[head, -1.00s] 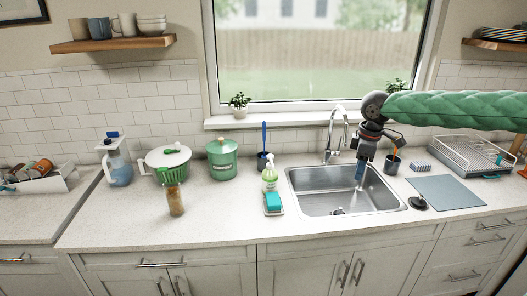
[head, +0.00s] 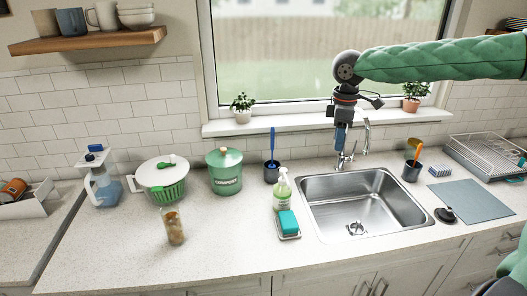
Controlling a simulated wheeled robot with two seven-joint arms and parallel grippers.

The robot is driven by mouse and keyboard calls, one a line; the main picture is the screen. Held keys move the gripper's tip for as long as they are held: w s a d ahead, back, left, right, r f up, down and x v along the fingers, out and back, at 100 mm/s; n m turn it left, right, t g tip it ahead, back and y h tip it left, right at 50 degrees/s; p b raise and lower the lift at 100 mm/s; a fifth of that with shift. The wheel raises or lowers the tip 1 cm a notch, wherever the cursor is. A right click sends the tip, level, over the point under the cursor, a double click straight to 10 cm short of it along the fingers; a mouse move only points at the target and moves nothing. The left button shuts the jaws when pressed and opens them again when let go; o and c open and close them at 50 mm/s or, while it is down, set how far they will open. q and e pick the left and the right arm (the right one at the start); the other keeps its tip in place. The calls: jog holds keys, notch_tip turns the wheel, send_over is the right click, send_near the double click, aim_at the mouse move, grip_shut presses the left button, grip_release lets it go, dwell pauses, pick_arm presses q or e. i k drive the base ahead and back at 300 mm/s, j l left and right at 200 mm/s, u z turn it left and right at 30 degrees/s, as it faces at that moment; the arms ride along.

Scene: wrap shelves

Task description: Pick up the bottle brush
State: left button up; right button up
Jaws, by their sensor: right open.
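A brush with a blue handle (head: 273,140) stands upright in a dark holder (head: 272,172) on the counter, left of the sink; its head is hidden. An orange-handled tool (head: 418,151) stands in a dark cup (head: 411,171) right of the sink. I cannot tell for certain which is the bottle brush. My right gripper (head: 341,148) points down in front of the tap, above the back of the sink, open and apart from both tools. I see nothing held in it. My left gripper is out of view.
The sink (head: 312,205) has the tap (head: 366,135) behind it. A soap bottle (head: 282,188) and a sponge on a dish (head: 289,236) stand near the blue brush. A green canister (head: 224,172), salad spinner (head: 161,181) and jar (head: 173,226) are farther left. A dish rack (head: 485,155) is right.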

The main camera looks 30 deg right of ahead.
aim_at(272, 166)
jog(key=i, duration=1.2)
